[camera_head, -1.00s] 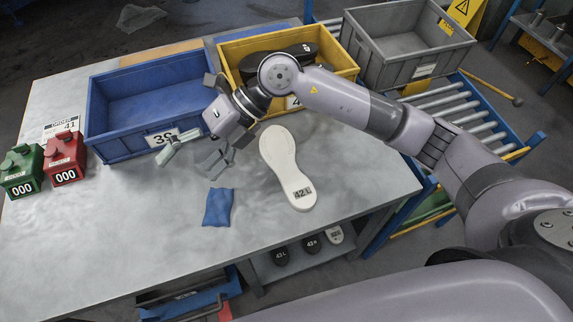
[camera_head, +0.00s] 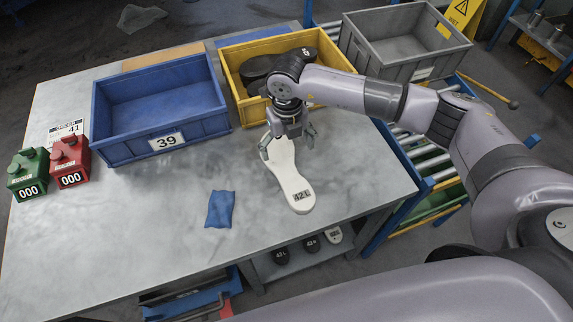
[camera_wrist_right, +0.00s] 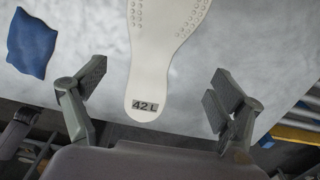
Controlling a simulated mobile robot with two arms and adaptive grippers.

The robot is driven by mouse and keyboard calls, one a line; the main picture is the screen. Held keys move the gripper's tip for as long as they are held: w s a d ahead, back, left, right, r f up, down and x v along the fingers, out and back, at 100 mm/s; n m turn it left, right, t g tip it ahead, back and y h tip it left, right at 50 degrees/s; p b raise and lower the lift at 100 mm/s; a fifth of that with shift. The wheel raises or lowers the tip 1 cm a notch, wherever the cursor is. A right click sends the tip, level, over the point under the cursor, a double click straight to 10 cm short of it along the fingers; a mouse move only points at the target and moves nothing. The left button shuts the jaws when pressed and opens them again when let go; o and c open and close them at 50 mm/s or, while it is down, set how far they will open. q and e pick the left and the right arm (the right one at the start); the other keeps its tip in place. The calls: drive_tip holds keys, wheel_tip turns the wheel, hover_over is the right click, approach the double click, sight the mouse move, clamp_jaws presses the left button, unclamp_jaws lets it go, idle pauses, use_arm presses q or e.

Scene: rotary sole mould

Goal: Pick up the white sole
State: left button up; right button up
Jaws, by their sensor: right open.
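The white sole (camera_head: 291,182), marked 42 L at its heel, lies flat on the grey table, in front of the yellow crate. My right gripper (camera_head: 287,148) is open above its far part, with a finger to each side of it. In the right wrist view, the sole (camera_wrist_right: 150,70) runs down between the two open fingers of my right gripper (camera_wrist_right: 158,98). Its far end is cut off there by the top edge. In the head view, the gripper hides part of the sole's far end. My left gripper is not in view.
A blue crate (camera_head: 112,142) marked 39 and a yellow crate (camera_head: 345,60) holding dark soles stand behind. A grey crate (camera_head: 400,68) is on the right. A blue cloth (camera_head: 220,209) lies left of the sole. Green (camera_head: 27,175) and red (camera_head: 70,162) counters stand at left. The front-left tabletop is clear.

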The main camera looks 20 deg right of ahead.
sight(284, 169)
wheel_tip(284, 169, down, 2)
drive_tip(key=shift+a+f, duration=0.1)
drive_tip(key=shift+f, duration=0.1)
drive_tip(key=shift+s+f+p, duration=0.1)
drive_tip(key=shift+f+p, duration=0.2)
drive_tip(key=shift+p, duration=0.2)
drive_tip(key=f, duration=0.1)
drive_tip(key=f+p, duration=0.1)
drive_tip(key=f, duration=0.1)
drive_tip(key=shift+s+a+f, duration=0.2)
drive_tip(key=shift+a+f, duration=0.1)
drive_tip(key=shift+a, duration=0.05)
drive_tip(key=shift+f, duration=0.45)
drive_tip(key=c, duration=1.4)
drive_tip(key=shift+c, duration=0.2)
drive_tip(key=shift+r, duration=0.1)
